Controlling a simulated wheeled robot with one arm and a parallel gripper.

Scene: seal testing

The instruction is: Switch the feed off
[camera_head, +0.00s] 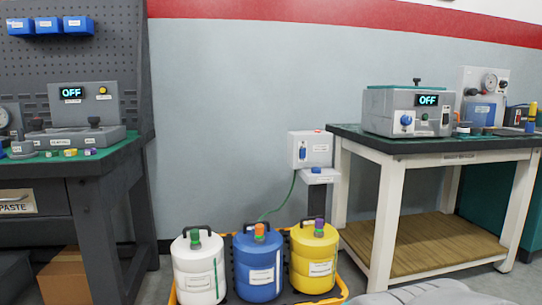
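A light grey wall box (310,149) hangs between the two benches, with a small dark and blue element on its front and a label too small to read. Just below it is a small grey shelf-like unit (319,176) with a blue piece on top. A thin green hose (291,197) runs from this area down to the blue canister (259,268). I cannot tell which control is the feed switch, nor its position.
A white canister (194,280) and a yellow canister (313,268) stand beside the blue one in a yellow-edged tray (341,288). The right bench's machine (408,112) and the left bench's unit (84,106) both display OFF. Floor space ahead is narrow between the benches.

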